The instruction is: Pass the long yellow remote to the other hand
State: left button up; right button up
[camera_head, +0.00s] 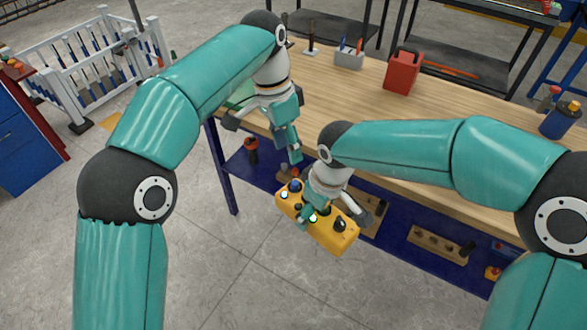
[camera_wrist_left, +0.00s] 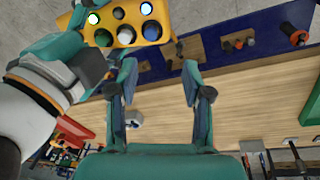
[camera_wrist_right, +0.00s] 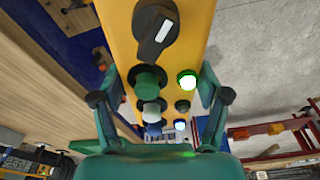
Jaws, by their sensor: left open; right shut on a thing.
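The long yellow remote (camera_head: 335,236) hangs in the air in front of the workbench, tilted down to the right in the head view. It has a black knob, dark buttons and lit buttons. My right gripper (camera_head: 322,208) is shut on it, with fingers on either side, partly hiding its middle. The right wrist view shows the remote (camera_wrist_right: 195,22) running between the fingers (camera_wrist_right: 160,100). My left gripper (camera_head: 288,142) is open and empty, above the remote's left end and apart from it. In the left wrist view the remote (camera_wrist_left: 166,14) lies beyond the open fingers (camera_wrist_left: 160,80).
The wooden workbench (camera_head: 330,98) stands behind both grippers, with a blue lower shelf (camera_head: 395,228). A red container (camera_head: 403,72) and a grey tool holder (camera_head: 348,59) stand on its top. A white fence (camera_head: 95,60) is at left. The floor in front is clear.

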pick_arm(q)
jog(key=f, duration=0.3)
jog(key=d+f, duration=0.1)
jog(key=f, duration=0.5)
jog(key=shift+s+d+f, duration=0.2)
jog(key=shift+s+d, duration=0.05)
jog(key=shift+s, duration=0.05)
pick_arm(e)
jog(key=shift+r, duration=0.1)
pick_arm(q)
jog(key=shift+c, duration=0.2)
jog(key=c, duration=0.8)
jog(key=shift+w+a, duration=0.1)
grip_shut()
pick_arm(e)
jog(key=o, duration=1.5)
pick_arm(q)
jog(key=shift+r, duration=0.1)
pick_arm(e)
jog(key=shift+o, duration=0.2)
